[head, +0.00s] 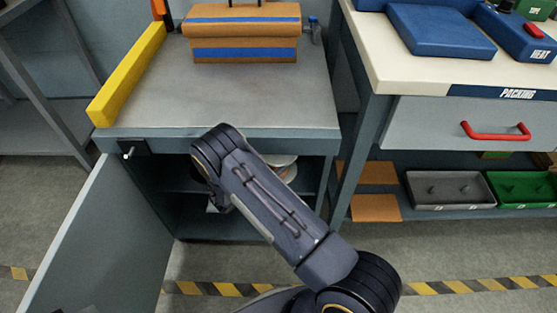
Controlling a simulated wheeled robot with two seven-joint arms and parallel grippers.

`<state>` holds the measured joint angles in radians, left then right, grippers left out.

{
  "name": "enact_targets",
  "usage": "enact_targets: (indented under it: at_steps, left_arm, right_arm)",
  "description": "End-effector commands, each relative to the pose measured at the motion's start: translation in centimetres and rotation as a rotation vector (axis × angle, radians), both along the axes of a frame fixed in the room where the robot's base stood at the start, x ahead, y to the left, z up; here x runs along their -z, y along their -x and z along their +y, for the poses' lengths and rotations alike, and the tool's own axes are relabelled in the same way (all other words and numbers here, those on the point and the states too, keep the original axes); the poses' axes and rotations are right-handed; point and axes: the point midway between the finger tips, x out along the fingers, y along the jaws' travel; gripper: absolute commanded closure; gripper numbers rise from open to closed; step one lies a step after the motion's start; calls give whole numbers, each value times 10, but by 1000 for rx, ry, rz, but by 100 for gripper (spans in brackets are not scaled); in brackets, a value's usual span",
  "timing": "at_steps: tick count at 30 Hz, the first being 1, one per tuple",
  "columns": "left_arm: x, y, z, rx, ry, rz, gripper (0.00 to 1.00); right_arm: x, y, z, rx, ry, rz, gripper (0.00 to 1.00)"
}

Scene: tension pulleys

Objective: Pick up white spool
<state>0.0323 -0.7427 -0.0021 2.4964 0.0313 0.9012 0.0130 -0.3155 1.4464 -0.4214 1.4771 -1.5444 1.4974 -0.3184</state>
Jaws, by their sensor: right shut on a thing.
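My right arm reaches into the open cabinet under the grey bench, and its wrist bends down in front of the shelf. My right gripper (224,198) is mostly hidden behind my own arm link, and its fingertips cannot be made out. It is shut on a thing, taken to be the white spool. A pale round, spool-like thing (284,161) shows partly past the right side of my arm, with an orange-brown part near it; its lower side is hidden. My left gripper is not in view.
The cabinet door (95,240) stands open at the left. The grey bench top (240,100) is above the shelf, with a brown toolbox (240,40) and a yellow bar (128,75). The packing table (400,70) stands right, with grey (450,206) and green trays below.

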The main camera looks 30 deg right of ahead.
Motion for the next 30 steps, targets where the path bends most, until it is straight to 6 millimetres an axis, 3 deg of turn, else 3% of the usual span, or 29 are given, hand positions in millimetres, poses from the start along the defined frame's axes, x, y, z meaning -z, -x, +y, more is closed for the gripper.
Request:
enact_targets:
  at_steps: [4, 14, 24, 30]
  left_arm:
    - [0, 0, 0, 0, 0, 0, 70]
    - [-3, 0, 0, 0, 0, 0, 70]
    - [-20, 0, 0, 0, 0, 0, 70]
    - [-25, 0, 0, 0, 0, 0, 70]
  right_arm:
    - [-2, -1, 0, -1, 2, -3, 83]
    - [-6, -1, 0, -1, 3, -3, 83]
    - [-41, 0, 0, 0, 2, -4, 83]
    - [-38, 7, 33, -5, 3, -1, 83]
